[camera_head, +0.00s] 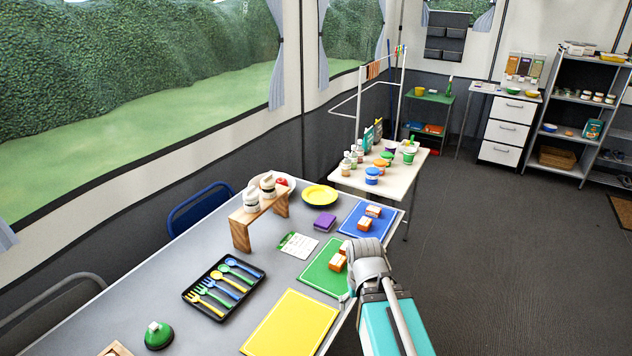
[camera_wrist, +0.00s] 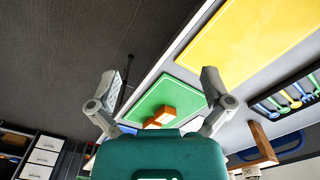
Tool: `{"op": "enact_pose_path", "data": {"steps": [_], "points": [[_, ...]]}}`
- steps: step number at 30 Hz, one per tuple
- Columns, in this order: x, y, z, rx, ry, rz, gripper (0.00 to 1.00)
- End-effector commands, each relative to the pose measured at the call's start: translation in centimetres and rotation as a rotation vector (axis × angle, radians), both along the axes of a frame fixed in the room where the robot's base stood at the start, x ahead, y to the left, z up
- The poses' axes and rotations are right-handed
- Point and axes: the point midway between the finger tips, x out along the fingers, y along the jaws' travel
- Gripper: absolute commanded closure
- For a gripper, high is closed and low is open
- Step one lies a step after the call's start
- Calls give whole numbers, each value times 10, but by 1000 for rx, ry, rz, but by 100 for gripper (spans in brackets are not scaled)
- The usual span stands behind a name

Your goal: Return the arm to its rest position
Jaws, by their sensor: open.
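My gripper (camera_wrist: 160,88) is open in the wrist view, with its two fingers spread apart and nothing between them. In the head view my gripper (camera_head: 347,298) is at the right edge of the grey table (camera_head: 190,262), beside the green mat (camera_head: 318,281). My teal arm comes in from the lower right. An orange and white block (camera_head: 337,262) lies on the green mat, close to the gripper; the arm hides part of this area. In the wrist view the green mat (camera_wrist: 150,105) and the block (camera_wrist: 165,116) show beyond the fingers.
A yellow mat (camera_head: 290,325), a black cutlery tray (camera_head: 205,303), a blue mat (camera_head: 352,222) with blocks, and a wooden stand (camera_head: 240,235) occupy the table. A white side table (camera_head: 345,180) holds jars. Open dark floor (camera_head: 520,270) lies to the right.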

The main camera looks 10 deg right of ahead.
Motion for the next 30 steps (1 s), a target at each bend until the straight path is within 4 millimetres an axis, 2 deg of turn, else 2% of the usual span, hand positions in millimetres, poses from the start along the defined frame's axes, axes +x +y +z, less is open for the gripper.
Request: {"op": "enact_pose_path", "data": {"steps": [1,7,25,30], "points": [[0,0,11,0,0,0,0],[0,0,28,-1,0,0,0],[0,0,28,-1,0,-1,0],[0,0,28,-1,0,-1,32]]}}
